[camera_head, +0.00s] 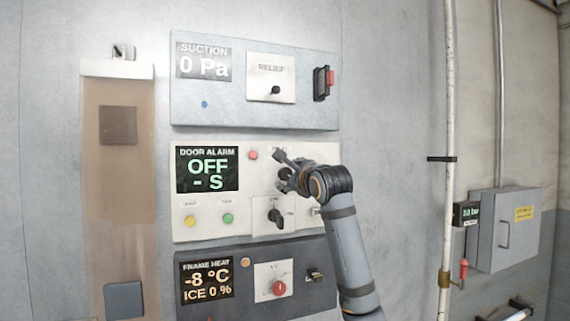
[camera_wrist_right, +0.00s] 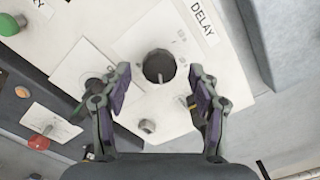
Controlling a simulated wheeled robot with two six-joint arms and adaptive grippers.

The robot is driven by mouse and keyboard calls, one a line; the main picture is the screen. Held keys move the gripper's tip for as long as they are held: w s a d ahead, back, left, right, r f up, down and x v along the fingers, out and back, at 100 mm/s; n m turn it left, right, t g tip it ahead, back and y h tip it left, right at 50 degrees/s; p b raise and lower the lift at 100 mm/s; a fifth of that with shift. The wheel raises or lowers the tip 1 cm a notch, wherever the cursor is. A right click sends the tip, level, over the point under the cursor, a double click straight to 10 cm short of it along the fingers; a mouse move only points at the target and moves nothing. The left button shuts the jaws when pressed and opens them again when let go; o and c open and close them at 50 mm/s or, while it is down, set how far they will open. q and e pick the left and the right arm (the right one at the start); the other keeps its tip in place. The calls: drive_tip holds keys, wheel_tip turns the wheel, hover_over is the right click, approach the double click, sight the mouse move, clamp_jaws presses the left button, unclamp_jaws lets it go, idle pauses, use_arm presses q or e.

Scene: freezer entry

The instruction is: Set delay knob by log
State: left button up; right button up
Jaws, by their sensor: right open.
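The delay knob (camera_wrist_right: 159,66) is a dark round knob on the white door alarm panel (camera_head: 207,232), below a DELAY label (camera_wrist_right: 203,22) in the right wrist view. My right gripper (camera_wrist_right: 158,92) is open, with one finger on each side of the knob and no visible grip on it. In the head view my right gripper (camera_head: 284,170) hides most of the knob area. The door alarm display (camera_head: 208,169) reads OFF and - S. No log shows legibly. My left gripper is not in view.
A black selector knob (camera_head: 276,217) sits just below on the same panel. The suction panel (camera_head: 225,112) with a RELIEF switch is above, and the frame heat panel (camera_head: 240,301) with a red knob (camera_head: 279,288) is below. A vertical pipe (camera_head: 449,120) stands at right.

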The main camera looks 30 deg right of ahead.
sight(286, 174)
drive_tip(key=p+x, duration=0.1)
drive_tip(key=x, duration=0.2)
drive_tip(key=shift+r, duration=0.15)
drive_tip(key=shift+w+d+p, duration=0.1)
drive_tip(key=shift+w+p, duration=0.2)
drive_tip(key=shift+w, duration=0.1)
drive_tip(key=shift+f, duration=0.25)
drive_tip(key=c, duration=1.2)
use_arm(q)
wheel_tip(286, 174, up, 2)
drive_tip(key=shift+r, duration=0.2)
